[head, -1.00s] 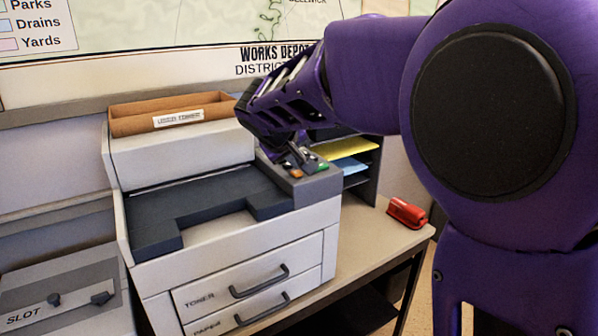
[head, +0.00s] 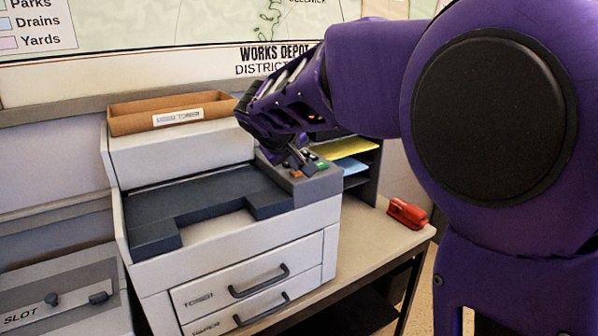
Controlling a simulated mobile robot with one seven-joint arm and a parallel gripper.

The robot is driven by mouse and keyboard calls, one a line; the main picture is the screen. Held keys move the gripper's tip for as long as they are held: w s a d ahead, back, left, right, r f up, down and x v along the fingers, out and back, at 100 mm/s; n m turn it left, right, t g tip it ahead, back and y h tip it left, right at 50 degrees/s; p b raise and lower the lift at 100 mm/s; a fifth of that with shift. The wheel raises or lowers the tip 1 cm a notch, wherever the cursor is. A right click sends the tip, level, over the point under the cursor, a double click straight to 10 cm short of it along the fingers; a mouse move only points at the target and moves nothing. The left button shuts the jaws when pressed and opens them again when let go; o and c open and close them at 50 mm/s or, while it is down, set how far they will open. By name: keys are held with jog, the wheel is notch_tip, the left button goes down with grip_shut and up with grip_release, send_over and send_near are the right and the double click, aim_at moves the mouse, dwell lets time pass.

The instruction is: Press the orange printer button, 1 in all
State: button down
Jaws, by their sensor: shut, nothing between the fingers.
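The printer (head: 225,245) is a white and dark grey machine on the table, with a small raised control panel (head: 316,185) at its right. The orange button (head: 296,174) shows on the front left of that panel, with a green button (head: 321,165) to its right. My gripper (head: 299,160) is shut and points down over the panel, just behind the orange button in the picture. I cannot tell whether the fingertips touch the panel. The gripper hides the back part of the panel.
A brown tray (head: 125,126) sits on top of the printer. Behind the panel stands a rack with yellow (head: 348,147) and blue sheets. A red stapler (head: 407,213) lies on the table (head: 372,240) at the right. A grey slot unit (head: 60,290) stands at the left.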

aim_at(296, 175)
jog(key=shift+r+p, duration=0.5)
jog(key=shift+r, duration=0.3)
jog(key=shift+r+p, duration=1.65)
jog(key=shift+r, duration=0.85)
